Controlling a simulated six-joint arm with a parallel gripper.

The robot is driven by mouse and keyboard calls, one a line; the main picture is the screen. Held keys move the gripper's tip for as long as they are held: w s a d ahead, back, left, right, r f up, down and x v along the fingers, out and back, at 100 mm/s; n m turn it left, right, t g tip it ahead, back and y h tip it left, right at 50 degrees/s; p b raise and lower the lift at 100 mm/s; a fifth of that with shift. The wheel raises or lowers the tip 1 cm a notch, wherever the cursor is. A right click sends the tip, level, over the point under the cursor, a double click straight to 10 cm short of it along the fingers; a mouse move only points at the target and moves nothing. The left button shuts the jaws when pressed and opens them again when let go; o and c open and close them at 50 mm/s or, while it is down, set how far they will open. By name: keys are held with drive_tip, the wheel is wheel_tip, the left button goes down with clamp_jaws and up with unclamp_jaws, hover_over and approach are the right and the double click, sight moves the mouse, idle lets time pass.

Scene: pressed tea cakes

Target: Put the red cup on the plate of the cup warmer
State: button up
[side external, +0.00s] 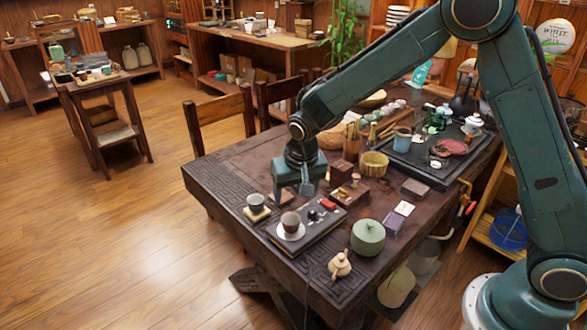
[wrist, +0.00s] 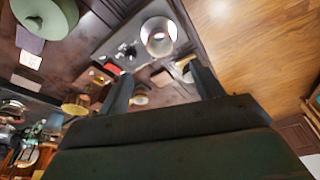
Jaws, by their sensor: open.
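A small reddish-brown cup (side external: 290,221) stands upright on a white saucer (side external: 298,236) at the near edge of a dark flat slab (side external: 322,239). In the wrist view, the cup (wrist: 158,41) and its pale saucer lie beyond my fingertips. A grey cup (side external: 256,200) stands on a pale square base (side external: 257,215) to their left; I cannot tell which thing is the cup warmer. My gripper (side external: 292,192) points down, open, above the table behind the two cups. In the wrist view, nothing is between its fingers (wrist: 160,72) at their own height.
A green lidded pot (side external: 368,238) and a small cream teapot (side external: 340,265) stand to the right. Crowded tea ware and a dark tray (side external: 420,172) fill the back right. The table's left end is bare.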

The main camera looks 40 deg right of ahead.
drive_tip(key=s+d+r+n+t, duration=0.1)
drive_tip(key=s+d+r, duration=0.1)
drive_tip(key=s+r, duration=0.5)
drive_tip(key=s+d+r+n, duration=0.1)
drive_tip(key=s+d+r, duration=0.2)
drive_tip(key=s+r, duration=0.35)
drive_tip(key=s+d+r+n, duration=0.1)
drive_tip(key=s+r, duration=0.2)
drive_tip(key=s, duration=0.5)
drive_tip(key=s+d+r+n+t+y, duration=0.1)
drive_tip(key=s+r, duration=0.1)
drive_tip(key=s, duration=0.6)
drive_tip(key=shift+d+r+t, duration=0.15)
drive_tip(key=shift+r+t, duration=0.15)
drive_tip(key=shift+r, duration=0.1)
